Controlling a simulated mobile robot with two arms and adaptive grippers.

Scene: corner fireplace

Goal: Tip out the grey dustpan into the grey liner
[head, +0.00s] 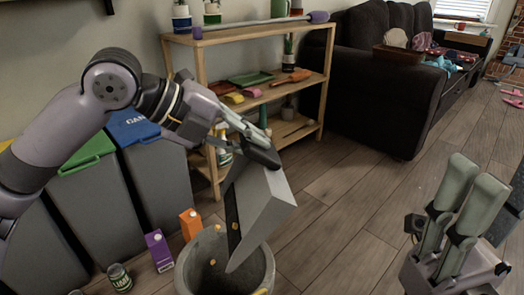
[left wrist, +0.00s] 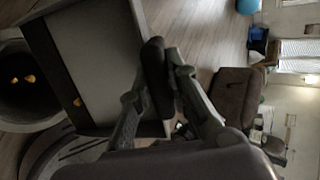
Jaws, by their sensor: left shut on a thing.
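The grey dustpan (head: 268,205) hangs steeply tilted over the grey liner (head: 265,268), its dark lip pointing down. My left gripper (head: 262,150) is shut on the dustpan's dark handle above the liner. Small yellow-orange bits (head: 235,226) show near the dustpan's lip and around the liner's opening. The left wrist view shows the dustpan (left wrist: 95,50), my left gripper (left wrist: 158,85) on its handle, and yellow bits (left wrist: 28,78) in the dark liner (left wrist: 40,122). My right gripper (head: 468,200) is open and empty at the lower right.
An orange carton (head: 190,224), a purple carton (head: 158,250) and a can (head: 119,277) stand left of the liner. Lidded bins (head: 150,170) line the wall. A wooden shelf (head: 240,98) stands behind, beside a dark sofa (head: 385,90). The floor at right is mostly clear.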

